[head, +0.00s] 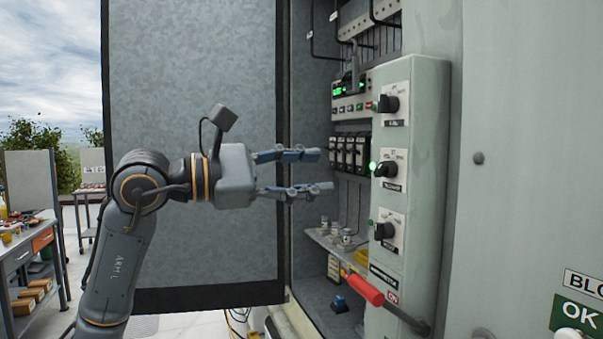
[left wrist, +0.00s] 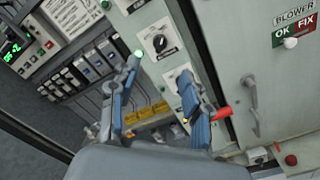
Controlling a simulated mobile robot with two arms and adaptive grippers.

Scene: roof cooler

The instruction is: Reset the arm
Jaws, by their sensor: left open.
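My left arm (head: 125,240) reaches in from the left in the head view. Its gripper (head: 328,171) points right, toward the open cabinet. The two blue-padded fingers are apart with nothing between them. The left wrist view also shows the open left gripper (left wrist: 160,95) in front of the switch panel. The panel (head: 425,130) carries three black rotary knobs: a top one (head: 388,103), a middle one (head: 388,169) and a lower one (head: 385,231). The fingertips appear short of the panel, apart from the knobs. My right gripper is in neither view.
The open cabinet door (head: 190,90) stands behind my arm. A small shelf (head: 322,240) holds fuse-like parts inside the cabinet. A workbench (head: 30,245) stands at the far left. Cables lie on the floor.

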